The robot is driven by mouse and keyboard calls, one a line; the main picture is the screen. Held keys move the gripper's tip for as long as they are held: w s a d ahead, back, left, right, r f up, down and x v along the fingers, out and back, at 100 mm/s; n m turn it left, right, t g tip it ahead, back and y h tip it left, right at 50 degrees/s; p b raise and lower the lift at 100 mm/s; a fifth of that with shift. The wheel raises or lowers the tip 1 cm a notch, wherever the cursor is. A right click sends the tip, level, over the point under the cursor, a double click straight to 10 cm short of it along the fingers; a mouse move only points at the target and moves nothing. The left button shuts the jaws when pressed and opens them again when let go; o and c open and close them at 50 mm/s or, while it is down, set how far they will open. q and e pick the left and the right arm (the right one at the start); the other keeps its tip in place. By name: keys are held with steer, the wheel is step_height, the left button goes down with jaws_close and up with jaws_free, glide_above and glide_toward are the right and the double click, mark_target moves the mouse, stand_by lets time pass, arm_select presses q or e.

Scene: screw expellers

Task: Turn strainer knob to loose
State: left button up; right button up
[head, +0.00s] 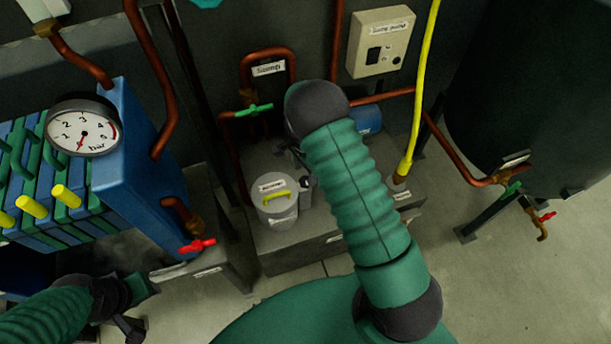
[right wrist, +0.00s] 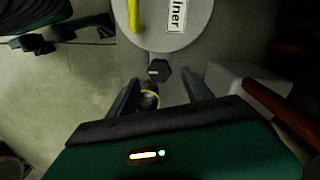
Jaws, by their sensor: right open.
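The strainer (head: 276,208) is a grey round canister with a yellow handle and a label on its lid, standing on a grey base in the middle of the head view. In the right wrist view its lid (right wrist: 190,35) is at the top. A dark, faceted knob (right wrist: 158,70) with a light mark sits beside the lid. My right gripper (right wrist: 160,78) is open, its two dark fingertips apart on either side of the knob; contact cannot be told. In the head view my right arm hides most of this gripper. My left gripper (head: 130,318) is at the lower left, away from the strainer.
A blue plate unit with a pressure gauge (head: 83,129) and a red valve handle (head: 197,245) stand left. A green valve (head: 254,110) and copper pipes are behind the strainer. A beige switch box (head: 381,42), yellow hose (head: 421,90) and dark tank (head: 540,90) are right.

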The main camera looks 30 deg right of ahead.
mark_target(306, 180)
step_height(306, 180, up, 13)
steer(key=p, duration=0.1)
steer(key=shift+d+f+p, duration=0.15)
steer(key=shift+d+p, duration=0.05)
steer(key=shift+p, duration=0.15)
steer(key=s+a+r+n+t+p, duration=0.2)
steer(key=s+a+r+n+p, duration=0.6)
steer(key=s+a+r+n, duration=0.3)
steer(key=s+r+n, duration=0.3)
steer(key=s+n, duration=0.2)
steer(key=n, duration=0.1)
steer(key=shift+a+r+n+t, duration=0.2)
steer(key=shift+n+t, duration=0.1)
steer(key=shift+s+a, duration=0.1)
steer(key=shift+a, duration=0.1)
